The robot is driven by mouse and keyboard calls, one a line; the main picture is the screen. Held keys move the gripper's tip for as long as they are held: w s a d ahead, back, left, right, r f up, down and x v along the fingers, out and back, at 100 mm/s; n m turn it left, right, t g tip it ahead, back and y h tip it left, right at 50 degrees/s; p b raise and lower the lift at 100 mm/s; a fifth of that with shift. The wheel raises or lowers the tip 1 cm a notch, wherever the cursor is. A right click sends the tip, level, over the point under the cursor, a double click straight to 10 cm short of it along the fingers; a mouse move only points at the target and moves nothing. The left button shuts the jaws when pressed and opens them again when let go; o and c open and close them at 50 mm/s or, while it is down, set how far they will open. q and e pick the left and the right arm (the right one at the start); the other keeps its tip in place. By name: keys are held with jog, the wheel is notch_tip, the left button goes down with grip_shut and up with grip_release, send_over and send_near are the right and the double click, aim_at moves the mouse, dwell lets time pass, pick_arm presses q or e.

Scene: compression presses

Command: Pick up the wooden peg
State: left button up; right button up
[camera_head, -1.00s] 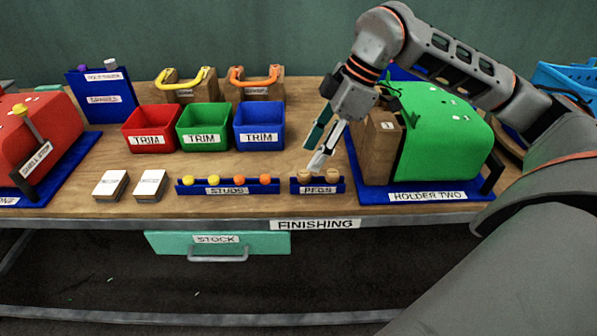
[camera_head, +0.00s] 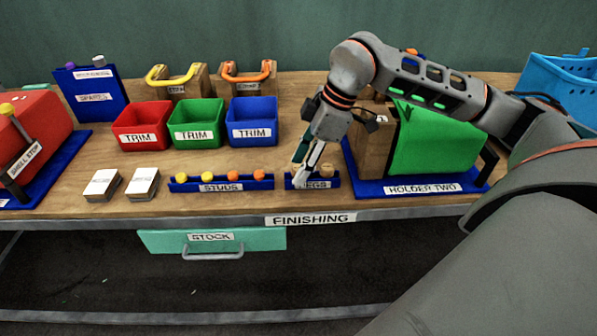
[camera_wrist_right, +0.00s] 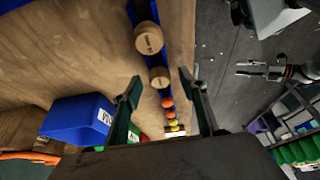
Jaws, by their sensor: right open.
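Two wooden pegs stand in the blue tray marked PEGS (camera_head: 331,184) near the table's front edge. The right-hand peg (camera_head: 328,168) is clear in the head view, and the left one is mostly hidden behind my right gripper (camera_head: 304,174). In the right wrist view both show: the nearer-looking peg (camera_wrist_right: 149,38) sits above the fingers, and the other peg (camera_wrist_right: 159,77) lies between the two open fingertips. Whether the fingers touch it I cannot tell. A grey gripper with an orange ring, seemingly my left one (camera_wrist_right: 246,69), shows small in the wrist view, away from the table.
A blue stud tray (camera_head: 221,187) with several yellow and orange studs stands just left of the pegs. The green block in HOLDER TWO (camera_head: 430,148) stands close on the right. Red, green and blue TRIM bins (camera_head: 252,132) are behind. Bare wood lies between bins and trays.

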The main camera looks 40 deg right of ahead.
jog(key=c, duration=0.9)
jog(key=shift+r, duration=0.1)
